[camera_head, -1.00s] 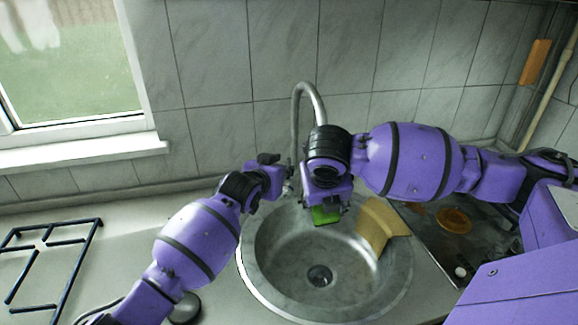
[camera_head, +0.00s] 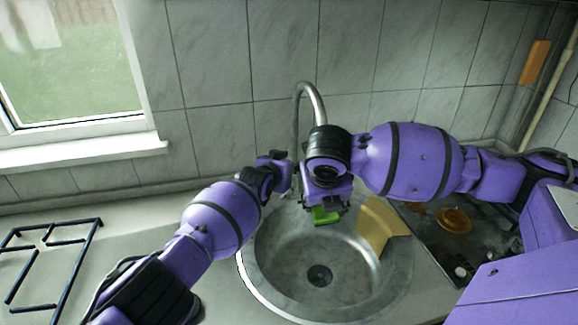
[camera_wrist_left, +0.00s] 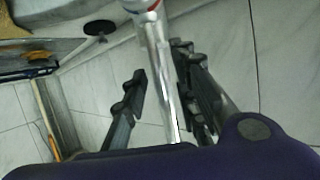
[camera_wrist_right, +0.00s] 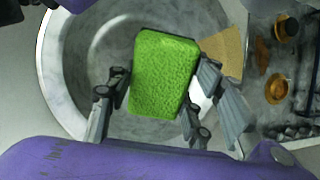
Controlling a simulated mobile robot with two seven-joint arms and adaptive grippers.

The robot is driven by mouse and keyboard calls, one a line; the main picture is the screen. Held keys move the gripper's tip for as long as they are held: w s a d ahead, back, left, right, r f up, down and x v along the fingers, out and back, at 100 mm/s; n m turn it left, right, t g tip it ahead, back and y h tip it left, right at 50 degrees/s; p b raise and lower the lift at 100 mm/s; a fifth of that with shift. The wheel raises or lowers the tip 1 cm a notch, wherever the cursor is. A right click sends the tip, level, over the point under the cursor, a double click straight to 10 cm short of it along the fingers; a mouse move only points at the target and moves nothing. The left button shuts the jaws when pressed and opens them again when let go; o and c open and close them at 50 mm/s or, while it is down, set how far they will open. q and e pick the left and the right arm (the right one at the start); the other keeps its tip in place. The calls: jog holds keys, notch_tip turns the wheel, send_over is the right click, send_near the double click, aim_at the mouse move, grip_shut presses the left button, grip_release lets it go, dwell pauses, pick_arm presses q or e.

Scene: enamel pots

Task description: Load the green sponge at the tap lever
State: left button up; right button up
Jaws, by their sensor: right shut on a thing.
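The green sponge (camera_head: 325,216) is held over the back of the round sink. My right gripper (camera_wrist_right: 157,100) is shut on the sponge (camera_wrist_right: 163,72), with fingers at its two sides in the right wrist view. The tap (camera_head: 309,100) rises behind the sink; its base and lever are mostly hidden by my grippers. My left gripper (camera_head: 283,168) is at the tap, just left of the right gripper. In the left wrist view its fingers are apart, with a chrome tap part (camera_wrist_left: 161,65) between them. I cannot tell whether that part is the lever.
The sink (camera_head: 262,268) has a yellowish cloth (camera_head: 375,225) on its right side. A dark area right of it holds an amber dish (camera_head: 454,220). A hob grate (camera_head: 50,243) is at left. The tiled wall stands close behind the tap.

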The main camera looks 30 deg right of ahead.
pick_arm(q)
grip_shut()
jog(key=shift+s+r, duration=0.1)
jog(key=shift+r, duration=0.05)
jog(key=shift+s+a+h, duration=0.15)
jog(key=shift+s+h, duration=0.05)
jog(key=shift+h, duration=0.1)
jog(key=shift+s+a+t+h, duration=0.15)
jog(key=shift+t+h, duration=0.15)
jog(key=shift+t, duration=0.1)
grip_release()
jog(key=shift+a, duration=0.1)
